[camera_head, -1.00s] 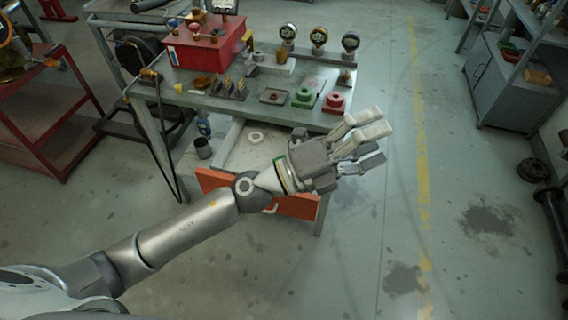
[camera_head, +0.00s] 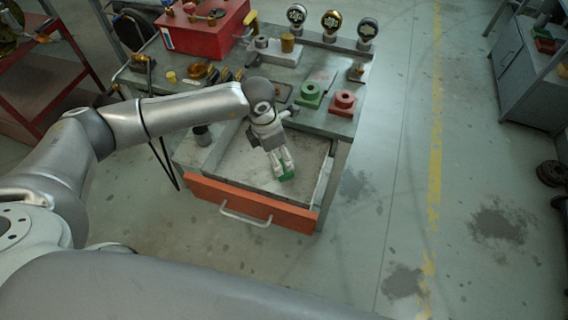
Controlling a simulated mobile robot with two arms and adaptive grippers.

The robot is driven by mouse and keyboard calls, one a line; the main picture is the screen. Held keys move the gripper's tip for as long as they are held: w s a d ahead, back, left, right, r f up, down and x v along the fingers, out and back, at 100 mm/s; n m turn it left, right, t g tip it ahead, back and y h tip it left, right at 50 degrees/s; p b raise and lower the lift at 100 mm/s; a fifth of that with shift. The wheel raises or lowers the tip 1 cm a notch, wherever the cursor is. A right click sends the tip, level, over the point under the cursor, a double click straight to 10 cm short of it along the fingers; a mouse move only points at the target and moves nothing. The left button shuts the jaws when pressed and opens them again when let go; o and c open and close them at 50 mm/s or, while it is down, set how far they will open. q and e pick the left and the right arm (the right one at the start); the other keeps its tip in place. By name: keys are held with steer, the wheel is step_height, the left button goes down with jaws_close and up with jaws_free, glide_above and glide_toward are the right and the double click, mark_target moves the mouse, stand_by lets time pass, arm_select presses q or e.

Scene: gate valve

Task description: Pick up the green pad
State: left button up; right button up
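The green pad (camera_head: 288,177) is small and shows at the fingertips of my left gripper (camera_head: 283,168), over the floor of the open drawer (camera_head: 232,165). The gripper points down into the drawer and its fingers are close together, with the pad at their tips and partly hidden by them. I cannot tell whether the fingers press on the pad, or whether it rests on the drawer floor. My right gripper is not in view.
The drawer has an orange front (camera_head: 250,204) with a handle. On the bench above stand a green flanged part (camera_head: 309,95), a red flanged part (camera_head: 343,102), several gauges (camera_head: 331,24) and a red box (camera_head: 201,34).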

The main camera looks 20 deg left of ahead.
mark_target(282, 165)
arm_select(q)
step_height(282, 165, down, 2)
steer(key=shift+d+f, duration=0.1)
steer(key=shift+d, duration=0.05)
steer(key=shift+w+f, duration=0.15)
steer(key=shift+f, duration=0.15)
steer(key=f, duration=0.2)
steer(key=d+f, duration=0.1)
steer(key=f, duration=0.1)
steer(key=shift+w+p, duration=0.35)
steer(key=shift+w, duration=0.05)
steer(key=shift+w+f, duration=0.1)
steer(key=shift+f, duration=0.4)
steer(key=shift+c, duration=0.9)
steer(key=c, duration=0.7)
steer(key=shift+c, duration=0.2)
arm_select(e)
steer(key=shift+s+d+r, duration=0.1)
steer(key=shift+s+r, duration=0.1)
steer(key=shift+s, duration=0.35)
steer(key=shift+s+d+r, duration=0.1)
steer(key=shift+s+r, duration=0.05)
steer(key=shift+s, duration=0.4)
